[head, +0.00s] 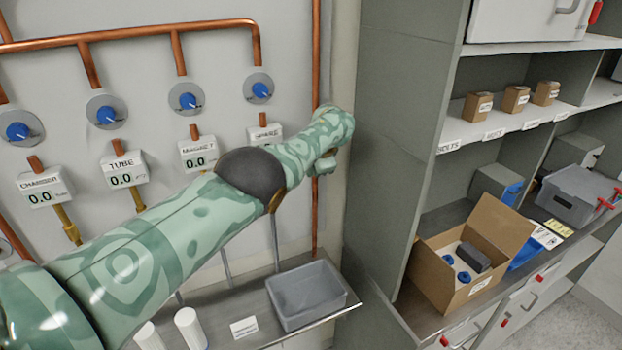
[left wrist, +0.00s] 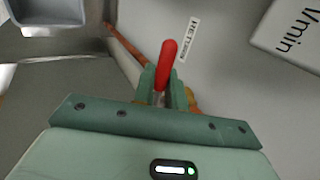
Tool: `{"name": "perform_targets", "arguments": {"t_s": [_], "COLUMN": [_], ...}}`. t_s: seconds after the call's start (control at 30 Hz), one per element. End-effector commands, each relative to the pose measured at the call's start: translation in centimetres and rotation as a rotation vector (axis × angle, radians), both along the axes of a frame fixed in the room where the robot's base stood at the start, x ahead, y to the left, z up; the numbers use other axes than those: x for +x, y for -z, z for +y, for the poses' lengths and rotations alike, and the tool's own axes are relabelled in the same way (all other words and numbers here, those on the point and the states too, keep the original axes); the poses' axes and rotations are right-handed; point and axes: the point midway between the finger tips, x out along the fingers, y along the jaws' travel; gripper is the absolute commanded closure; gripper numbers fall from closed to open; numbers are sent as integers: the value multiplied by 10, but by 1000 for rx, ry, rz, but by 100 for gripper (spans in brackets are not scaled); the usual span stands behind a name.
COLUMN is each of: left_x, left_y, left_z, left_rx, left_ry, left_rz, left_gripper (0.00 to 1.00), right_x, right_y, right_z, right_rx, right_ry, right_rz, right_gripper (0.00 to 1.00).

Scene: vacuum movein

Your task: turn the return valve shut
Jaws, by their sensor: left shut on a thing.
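The return valve's red lever (left wrist: 166,56) shows in the left wrist view, next to a label reading RETURN (left wrist: 187,38). My left gripper (left wrist: 163,82) is shut on this lever, with one finger on each side and the red end sticking out beyond the fingertips. The brassy valve body is mostly hidden behind the fingers. In the head view my left arm reaches across to the copper pipe at the wall's right end, and the arm hides the lever there. My right gripper is in neither view.
Blue-knobbed dials (head: 187,100) and gauge boxes (head: 124,170) line the wall behind my arm. A grey bin (head: 306,295) and white cylinders (head: 190,328) stand on the shelf below. A grey cabinet (head: 400,120) rises close to the right, with an open cardboard box (head: 470,255) inside.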

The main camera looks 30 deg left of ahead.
Motion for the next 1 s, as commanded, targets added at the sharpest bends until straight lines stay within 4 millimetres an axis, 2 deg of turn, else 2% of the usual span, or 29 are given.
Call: {"name": "perform_targets", "arguments": {"t_s": [0.47,0.5,0.83,1.0], "left_x": [0,0,0,-1], "left_y": [-3,-3,-3,-12], "left_z": [-1,0,0,2], "left_rx": [6,6,5,4], "left_ry": [2,2,0,0], "left_rz": [5,5,7,7], "left_gripper": [100,82,82,82], "right_x": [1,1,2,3], "right_y": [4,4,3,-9], "right_z": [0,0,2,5], "right_rx": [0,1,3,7], "right_ry": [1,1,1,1], "right_rz": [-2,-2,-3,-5], "right_gripper": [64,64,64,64]}}
